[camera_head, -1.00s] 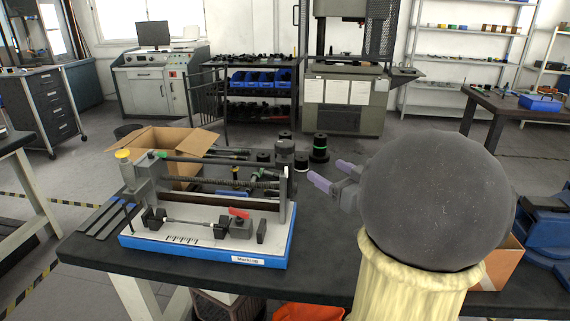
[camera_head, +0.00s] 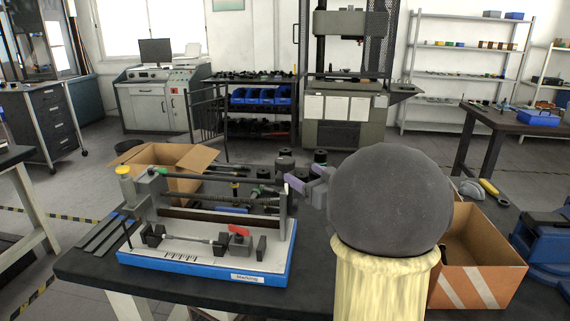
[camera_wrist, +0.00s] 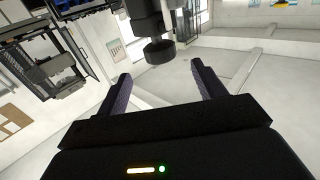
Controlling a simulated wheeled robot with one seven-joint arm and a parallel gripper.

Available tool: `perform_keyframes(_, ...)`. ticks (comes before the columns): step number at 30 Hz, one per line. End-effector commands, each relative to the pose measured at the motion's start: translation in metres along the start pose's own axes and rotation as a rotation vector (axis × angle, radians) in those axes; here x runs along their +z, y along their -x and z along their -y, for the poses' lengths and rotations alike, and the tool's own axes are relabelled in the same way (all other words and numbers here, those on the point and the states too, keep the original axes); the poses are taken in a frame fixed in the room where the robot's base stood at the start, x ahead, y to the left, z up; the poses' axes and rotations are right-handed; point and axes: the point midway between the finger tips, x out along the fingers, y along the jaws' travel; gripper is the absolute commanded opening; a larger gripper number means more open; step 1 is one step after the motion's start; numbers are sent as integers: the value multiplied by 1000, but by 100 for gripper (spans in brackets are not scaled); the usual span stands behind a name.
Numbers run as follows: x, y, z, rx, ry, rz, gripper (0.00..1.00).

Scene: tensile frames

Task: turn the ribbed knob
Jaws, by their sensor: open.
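A blue-based fixture (camera_head: 205,268) stands on the dark bench, with a long horizontal bar and a red lever (camera_head: 239,231). A dark grey round knob (camera_head: 285,158) shows near the fixture's right end, close to my gripper; its ribs are too small to make out. A yellow-capped knob (camera_head: 124,170) stands at the fixture's left end. My gripper (camera_head: 293,175) is open and empty at the fixture's right end. In the wrist view, a dark cylindrical piece (camera_wrist: 159,51) lies ahead, between the lines of the open fingers (camera_wrist: 160,72) and apart from them.
An open cardboard box (camera_head: 165,165) stands behind the fixture. Another box (camera_head: 480,262) with orange and white stripes is at the right. Several dark cylinders and tools lie behind the fixture. My arm hides part of the bench.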

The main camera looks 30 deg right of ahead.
Motion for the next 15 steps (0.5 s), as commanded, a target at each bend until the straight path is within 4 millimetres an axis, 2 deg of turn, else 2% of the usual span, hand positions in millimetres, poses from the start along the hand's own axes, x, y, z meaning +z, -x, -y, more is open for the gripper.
perform_keyframes(9,1,-58,1,-3,2,1,69)
perform_keyframes(15,0,-84,0,-1,1,1,69)
